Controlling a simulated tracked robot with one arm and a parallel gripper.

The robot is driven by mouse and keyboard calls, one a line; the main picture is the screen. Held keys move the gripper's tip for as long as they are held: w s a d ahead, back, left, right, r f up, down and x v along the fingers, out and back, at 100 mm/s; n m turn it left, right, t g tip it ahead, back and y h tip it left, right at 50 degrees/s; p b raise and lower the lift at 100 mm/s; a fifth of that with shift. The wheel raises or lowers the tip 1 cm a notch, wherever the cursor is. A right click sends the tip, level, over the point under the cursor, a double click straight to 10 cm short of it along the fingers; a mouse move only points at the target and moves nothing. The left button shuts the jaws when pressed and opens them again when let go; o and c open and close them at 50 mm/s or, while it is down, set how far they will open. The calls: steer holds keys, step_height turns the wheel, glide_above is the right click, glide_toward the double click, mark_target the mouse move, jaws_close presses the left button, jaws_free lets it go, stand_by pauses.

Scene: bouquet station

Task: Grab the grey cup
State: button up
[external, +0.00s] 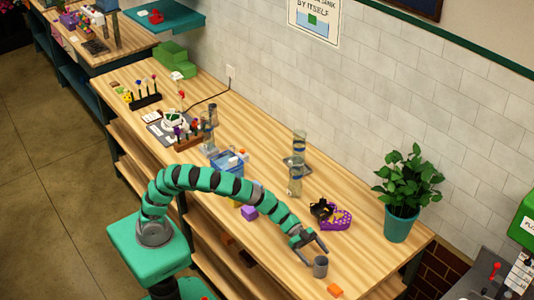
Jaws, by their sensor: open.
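The grey cup (320,267) stands upright on the wooden table near its front edge, at the lower right of the external view. My gripper (313,252) is open, with its two dark fingers spread apart just behind and above the cup. One finger reaches to the cup's upper right and the other to its left. I cannot tell whether either finger touches the cup. The cup looks empty of any grip.
An orange block (335,290) lies in front of the cup. A purple basket (337,219) with dark items sits behind, and a potted plant (402,225) stands to the right. Glass cylinders (296,180) stand farther back. The table right of the cup is clear.

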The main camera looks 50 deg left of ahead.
mark_target(326, 267)
steer(key=shift+r+x, duration=0.15)
steer(key=shift+x, duration=1.35)
steer(key=shift+r+x, duration=0.15)
steer(key=shift+x, duration=1.4)
steer(key=shift+d, duration=0.1)
steer(key=shift+c, duration=0.3)
steer(key=c, duration=1.1)
